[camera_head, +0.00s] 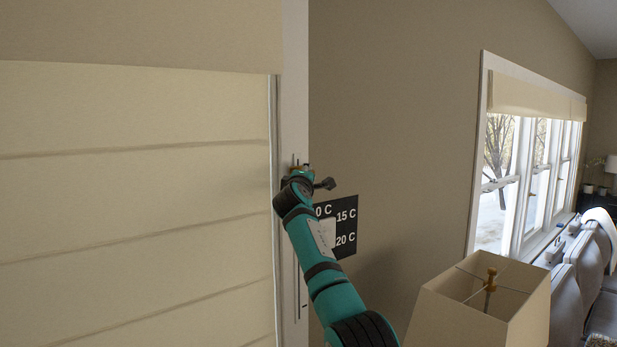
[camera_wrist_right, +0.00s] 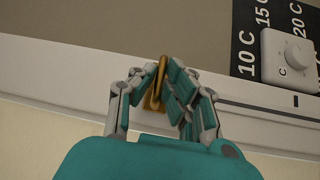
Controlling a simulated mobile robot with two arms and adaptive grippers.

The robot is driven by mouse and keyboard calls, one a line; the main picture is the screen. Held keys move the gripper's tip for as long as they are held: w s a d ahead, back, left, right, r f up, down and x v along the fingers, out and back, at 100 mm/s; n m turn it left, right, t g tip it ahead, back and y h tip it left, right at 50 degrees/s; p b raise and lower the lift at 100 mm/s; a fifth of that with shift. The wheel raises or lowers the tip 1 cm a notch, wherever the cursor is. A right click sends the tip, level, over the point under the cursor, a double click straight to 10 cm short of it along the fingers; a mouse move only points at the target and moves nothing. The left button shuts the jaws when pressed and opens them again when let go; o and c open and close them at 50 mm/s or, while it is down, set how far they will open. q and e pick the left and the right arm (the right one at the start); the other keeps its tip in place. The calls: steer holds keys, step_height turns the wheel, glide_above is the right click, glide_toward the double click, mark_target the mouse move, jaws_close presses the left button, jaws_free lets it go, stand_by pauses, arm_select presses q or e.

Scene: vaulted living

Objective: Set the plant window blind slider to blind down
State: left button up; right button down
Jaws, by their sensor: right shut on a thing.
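The window blind (camera_head: 140,190) is cream with horizontal folds and fills the left of the head view. To its right is the white window frame (camera_head: 293,100), with a thin vertical slider track (camera_head: 299,285) showing below my gripper. My right gripper (camera_head: 299,169) is at the upper part of this track. In the right wrist view my right gripper (camera_wrist_right: 158,88) has its fingers closed around the brass-coloured slider handle (camera_wrist_right: 154,98) on the white frame. The fingers hide part of the handle. My left gripper is not in view.
A black temperature panel (camera_head: 345,216) is on the wall just right of the frame, partly behind my arm; its white dial (camera_wrist_right: 288,60) shows in the wrist view. A lampshade (camera_head: 480,305) stands at lower right. Farther right are another window (camera_head: 528,175) and seats (camera_head: 582,275).

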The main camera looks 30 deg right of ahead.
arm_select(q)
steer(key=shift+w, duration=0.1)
arm_select(e)
steer(key=shift+s+r, duration=0.1)
steer(key=shift+r, duration=0.3)
steer(key=c, duration=1.6)
jaws_free()
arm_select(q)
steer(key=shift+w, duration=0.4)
arm_select(e)
steer(key=shift+o, duration=0.9)
steer(key=shift+f, duration=0.1)
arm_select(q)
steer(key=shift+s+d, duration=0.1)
arm_select(e)
steer(key=shift+a+f, duration=0.1)
steer(key=v, duration=1.1)
steer(key=shift+s, duration=0.35)
steer(key=shift+a+f, duration=0.15)
steer(key=shift+f, duration=0.05)
